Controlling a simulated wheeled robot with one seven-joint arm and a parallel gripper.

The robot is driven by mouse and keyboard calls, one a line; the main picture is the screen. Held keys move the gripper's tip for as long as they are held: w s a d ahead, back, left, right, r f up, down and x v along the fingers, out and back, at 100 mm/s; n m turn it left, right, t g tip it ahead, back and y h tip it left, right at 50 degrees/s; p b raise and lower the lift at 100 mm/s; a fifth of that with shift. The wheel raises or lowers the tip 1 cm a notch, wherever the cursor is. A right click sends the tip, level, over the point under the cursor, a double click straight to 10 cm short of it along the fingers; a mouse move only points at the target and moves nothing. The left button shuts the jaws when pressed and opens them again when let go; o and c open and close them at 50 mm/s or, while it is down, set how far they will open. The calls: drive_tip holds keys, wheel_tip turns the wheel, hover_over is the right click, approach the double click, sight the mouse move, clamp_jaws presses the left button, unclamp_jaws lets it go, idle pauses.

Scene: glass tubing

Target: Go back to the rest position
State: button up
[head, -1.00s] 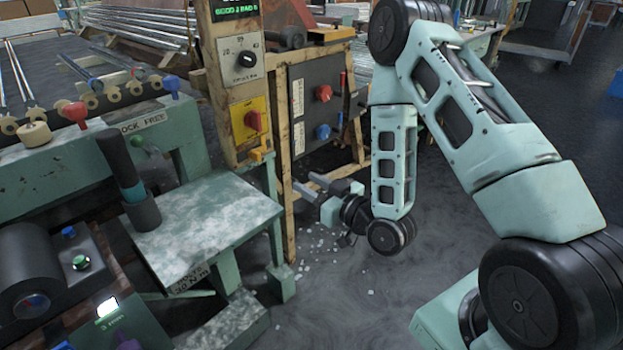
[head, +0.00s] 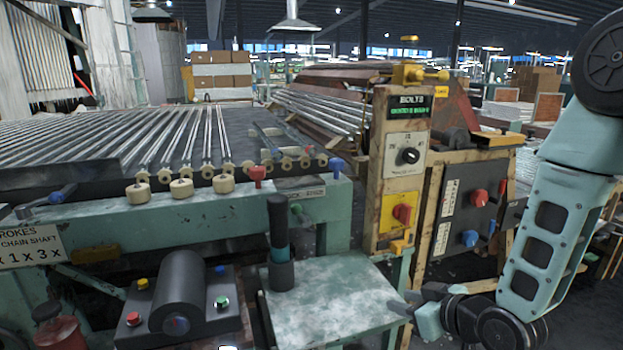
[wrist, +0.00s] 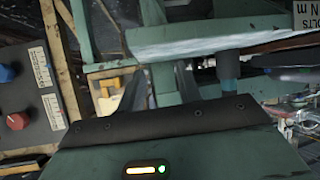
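My gripper (head: 408,300) is low at the right of the head view, beside the right edge of a worn pale green-white platform (head: 330,300). Its two grey fingers point left and stand apart, with nothing seen between them. My green arm hangs down from the upper right with a bent elbow. In the wrist view, the gripper's dark body fills the bottom and largely hides what lies in front of it.
A yellowed control post (head: 408,160) and a dark panel with red and blue knobs (head: 470,205) stand close behind my gripper. A dark-handled tool (head: 279,240) stands upright on the platform. A roller bed with glass tubes (head: 150,140) lies at the back left.

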drive_tip(key=s+a+r+g+h, duration=0.2)
drive_tip(key=s+r+g, duration=0.2)
drive_tip(key=s, duration=0.5)
drive_tip(key=s+a+r+n+g+h, duration=0.1)
drive_tip(key=s+r+g+h, duration=0.15)
drive_tip(key=s, duration=0.65)
drive_tip(key=s+a+r+g+h, duration=0.15)
drive_tip(key=s+r+g, duration=0.25)
drive_tip(key=s, duration=0.5)
wheel_tip(320, 180, up, 18)
drive_tip(key=p, duration=1.8)
drive_tip(key=shift+w+a+f+y, duration=0.2)
drive_tip(key=shift+w+a+y, duration=0.05)
drive_tip(key=shift+w+y, duration=0.1)
